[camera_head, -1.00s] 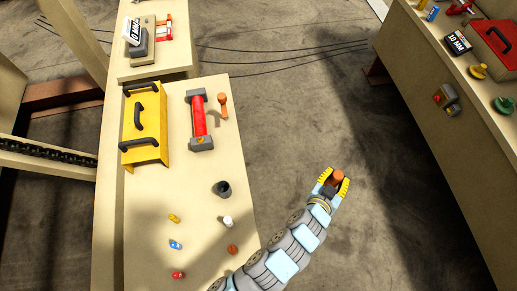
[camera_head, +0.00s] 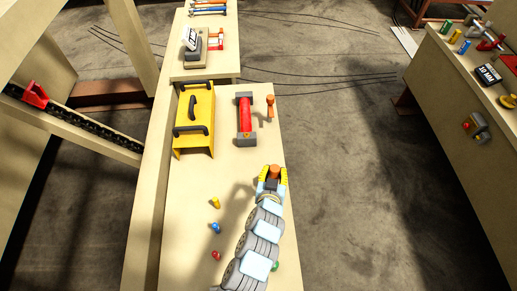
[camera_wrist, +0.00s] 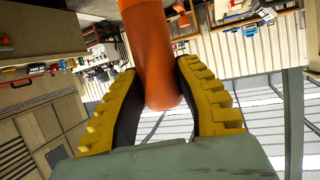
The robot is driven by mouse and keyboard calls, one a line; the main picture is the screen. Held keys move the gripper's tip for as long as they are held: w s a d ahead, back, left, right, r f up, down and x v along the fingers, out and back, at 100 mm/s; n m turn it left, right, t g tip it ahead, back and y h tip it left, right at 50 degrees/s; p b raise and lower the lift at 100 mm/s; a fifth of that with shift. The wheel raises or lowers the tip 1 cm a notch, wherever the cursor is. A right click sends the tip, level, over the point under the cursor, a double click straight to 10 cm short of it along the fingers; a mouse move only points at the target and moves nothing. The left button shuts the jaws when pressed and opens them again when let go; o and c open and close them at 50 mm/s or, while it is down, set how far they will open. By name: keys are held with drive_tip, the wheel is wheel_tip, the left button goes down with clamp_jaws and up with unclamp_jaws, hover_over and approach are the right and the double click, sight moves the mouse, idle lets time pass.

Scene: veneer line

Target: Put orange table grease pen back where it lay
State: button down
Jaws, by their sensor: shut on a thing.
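The orange table grease pen shows in the wrist view (camera_wrist: 150,55) as a smooth orange cylinder between the yellow ribbed fingers. My gripper (camera_wrist: 160,95) is shut on it. In the head view my gripper (camera_head: 273,178) is over the right edge of the near table (camera_head: 195,265), with the pen's orange end (camera_head: 274,170) showing between the fingers. The gripper's height above the table is hard to tell. Another orange item (camera_head: 270,105) with a round end stands beside the red roller, beyond my gripper.
The red roller (camera_head: 246,120) and yellow toolbox (camera_head: 195,120) occupy the table's far part. Small yellow (camera_head: 215,203), blue (camera_head: 215,228) and red (camera_head: 216,255) pieces lie left of my arm. The floor right of the table is open.

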drive_tip(key=w+a+r+b, duration=0.1)
drive_tip(key=w+a+r, duration=0.1)
drive_tip(key=w, duration=0.6)
drive_tip(key=shift+a+r, duration=0.35)
drive_tip(key=shift+r, duration=0.35)
drive_tip(key=shift+s, duration=0.1)
wheel_tip(320, 180, down, 13)
drive_tip(key=b, duration=0.7)
drive_tip(key=shift+b, duration=0.4)
drive_tip(key=shift+r, duration=0.1)
drive_tip(key=c, duration=0.7)
unclamp_jaws()
drive_tip(key=shift+c, duration=0.2)
